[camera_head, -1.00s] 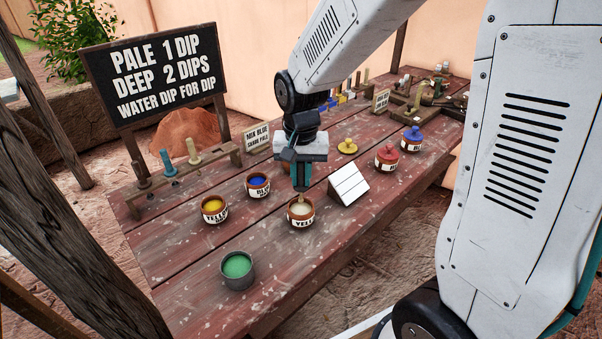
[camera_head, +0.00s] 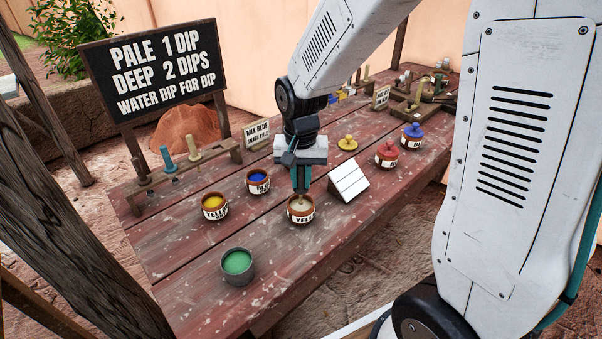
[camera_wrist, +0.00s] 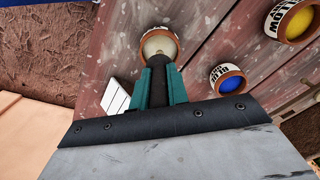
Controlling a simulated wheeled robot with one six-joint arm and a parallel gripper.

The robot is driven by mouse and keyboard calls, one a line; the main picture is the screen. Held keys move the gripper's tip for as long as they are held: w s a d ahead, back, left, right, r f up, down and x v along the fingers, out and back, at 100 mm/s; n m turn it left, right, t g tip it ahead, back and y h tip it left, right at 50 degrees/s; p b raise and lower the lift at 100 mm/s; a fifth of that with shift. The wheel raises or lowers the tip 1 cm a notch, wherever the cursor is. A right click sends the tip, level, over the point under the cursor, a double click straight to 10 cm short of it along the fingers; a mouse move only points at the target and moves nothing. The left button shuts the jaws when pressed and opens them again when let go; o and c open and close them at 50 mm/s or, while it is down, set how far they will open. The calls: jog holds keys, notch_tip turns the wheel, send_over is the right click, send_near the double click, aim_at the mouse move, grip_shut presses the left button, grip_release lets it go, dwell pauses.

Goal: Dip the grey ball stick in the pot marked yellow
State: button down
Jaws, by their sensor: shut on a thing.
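My gripper (camera_head: 300,190) is shut on the dark grey stick (camera_wrist: 159,80), between its teal fingers, pointing down at a brown pot (camera_head: 301,216). This pot has a white label reading "YELL", its end cut off from view, and pale cream contents. The wrist view shows the stick's lower end over or in the pot's opening (camera_wrist: 173,37); its depth cannot be told. Another pot, marked yellow (camera_head: 215,214), holds bright yellow paint and stands to the left. It also shows in the wrist view (camera_wrist: 299,24).
A blue-paint pot (camera_head: 258,187), a grey can of green liquid (camera_head: 238,277) and a white slanted block (camera_head: 349,181) stand close by. A rack (camera_head: 205,158) of sticks is at left. Red (camera_head: 387,160) and blue (camera_head: 412,142) lidded pots are at right.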

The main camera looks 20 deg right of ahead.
jog(key=shift+f, duration=1)
jog(key=shift+r, duration=0.15)
dwell(0.5)
jog(key=shift+r, duration=3.4)
